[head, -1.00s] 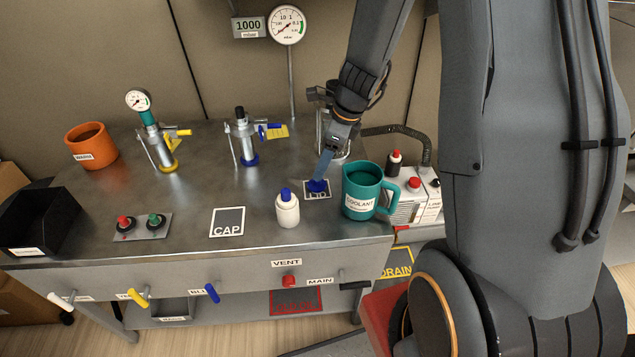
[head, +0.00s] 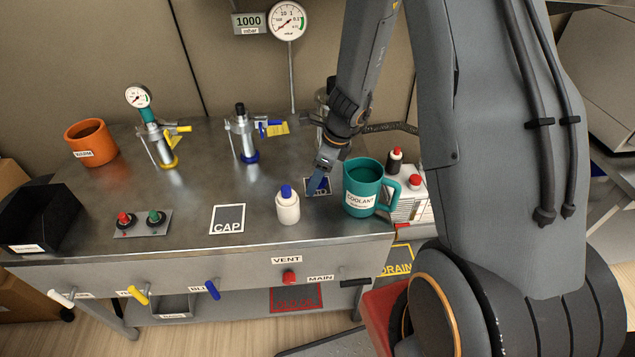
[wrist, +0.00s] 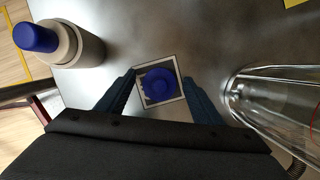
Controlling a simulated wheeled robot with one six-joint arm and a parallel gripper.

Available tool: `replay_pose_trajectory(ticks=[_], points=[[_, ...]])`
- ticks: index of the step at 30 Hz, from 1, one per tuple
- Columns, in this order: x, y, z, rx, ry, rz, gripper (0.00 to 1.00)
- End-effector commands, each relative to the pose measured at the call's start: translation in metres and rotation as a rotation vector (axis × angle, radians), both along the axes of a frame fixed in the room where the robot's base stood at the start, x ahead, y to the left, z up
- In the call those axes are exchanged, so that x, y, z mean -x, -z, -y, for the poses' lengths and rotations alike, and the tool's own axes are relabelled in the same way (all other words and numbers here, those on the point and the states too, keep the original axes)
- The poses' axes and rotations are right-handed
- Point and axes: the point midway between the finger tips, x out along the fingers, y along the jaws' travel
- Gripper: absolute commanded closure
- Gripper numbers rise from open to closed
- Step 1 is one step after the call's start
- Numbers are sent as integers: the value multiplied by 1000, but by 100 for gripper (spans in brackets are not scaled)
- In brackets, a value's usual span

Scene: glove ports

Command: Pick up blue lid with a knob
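The blue lid with a knob (wrist: 160,86) lies in a white-edged dark square marker (wrist: 173,64) on the metal bench, seen from above in the wrist view. In the head view my gripper (head: 317,184) covers most or all of the lid, at the marker (head: 325,193) between the white bottle and the teal mug. My gripper is open in the wrist view (wrist: 160,88), one finger on each side of the lid with gaps between. I cannot tell how far the fingertips are above the bench.
A white bottle with a blue cap (head: 288,207) stands close on the left, also in the wrist view (wrist: 75,46). The teal coolant mug (head: 362,190) stands close on the right. A clear glass vessel (wrist: 280,95) is near the right finger. The CAP marker (head: 228,217) is bare.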

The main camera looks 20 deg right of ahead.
Motion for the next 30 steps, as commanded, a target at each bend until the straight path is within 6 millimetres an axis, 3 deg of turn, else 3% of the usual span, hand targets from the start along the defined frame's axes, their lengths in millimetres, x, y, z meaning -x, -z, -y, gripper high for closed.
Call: replay_pose_trajectory(ticks=[1, 7, 19, 30], points=[[0, 0, 0, 0, 0, 0, 49], [0, 0, 0, 0, 0, 0, 80], [0, -8, 0, 0, -3, 1, 80], [-1, -75, 0, 0, -2, 3, 80]])
